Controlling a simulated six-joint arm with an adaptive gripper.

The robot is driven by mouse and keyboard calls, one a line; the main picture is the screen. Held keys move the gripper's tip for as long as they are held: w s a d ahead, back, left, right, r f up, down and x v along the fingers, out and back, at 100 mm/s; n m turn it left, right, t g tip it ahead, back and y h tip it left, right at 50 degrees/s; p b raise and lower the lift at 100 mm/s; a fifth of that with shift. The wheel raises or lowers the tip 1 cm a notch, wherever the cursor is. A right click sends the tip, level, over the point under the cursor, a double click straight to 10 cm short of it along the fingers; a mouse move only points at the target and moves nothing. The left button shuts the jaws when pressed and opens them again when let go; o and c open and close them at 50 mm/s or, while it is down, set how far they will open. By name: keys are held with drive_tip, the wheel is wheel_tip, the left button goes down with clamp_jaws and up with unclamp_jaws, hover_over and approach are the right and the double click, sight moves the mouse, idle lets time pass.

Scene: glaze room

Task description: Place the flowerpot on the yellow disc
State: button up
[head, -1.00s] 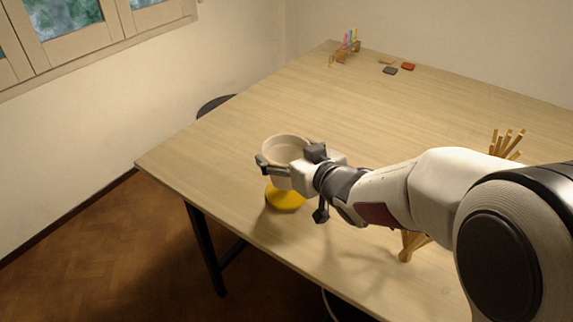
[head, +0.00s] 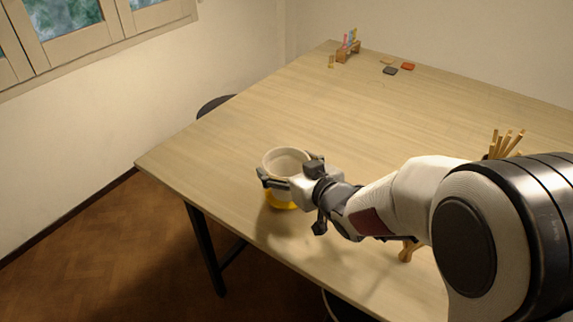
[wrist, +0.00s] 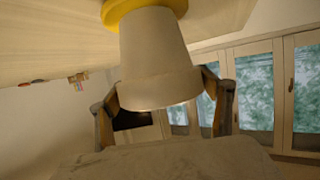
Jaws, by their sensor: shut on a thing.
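The pale flowerpot (head: 287,158) is upright, with its open mouth up, near the table's front left side. My gripper (head: 286,180) is shut on it, with fingers on both sides below the rim. The yellow disc (head: 279,204) lies on the table directly under the pot, mostly hidden by the pot and gripper. In the wrist view the pot (wrist: 155,60) hangs between the two fingers (wrist: 163,105), and its narrow base overlaps the yellow disc (wrist: 135,12). I cannot tell whether the base touches the disc.
The wooden table (head: 230,140) is clear around the disc. A small rack with coloured sticks (head: 348,47) and several small tiles (head: 407,66) sit at the far end. A bundle of wooden sticks (head: 503,144) stands at the right, partly behind my arm. A dark stool (head: 213,104) is beyond the left edge.

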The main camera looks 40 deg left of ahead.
drive_tip(key=o, duration=1.4)
drive_tip(key=shift+o, duration=0.2)
drive_tip(key=shift+r, duration=0.15)
drive_tip(key=shift+s+d+r, duration=0.2)
drive_tip(key=shift+s+d, duration=0.05)
drive_tip(key=shift+d, duration=0.25)
drive_tip(key=v, duration=1)
drive_tip(key=shift+d, duration=0.4)
drive_tip(key=shift+s, duration=0.15)
drive_tip(key=shift+r, duration=0.1)
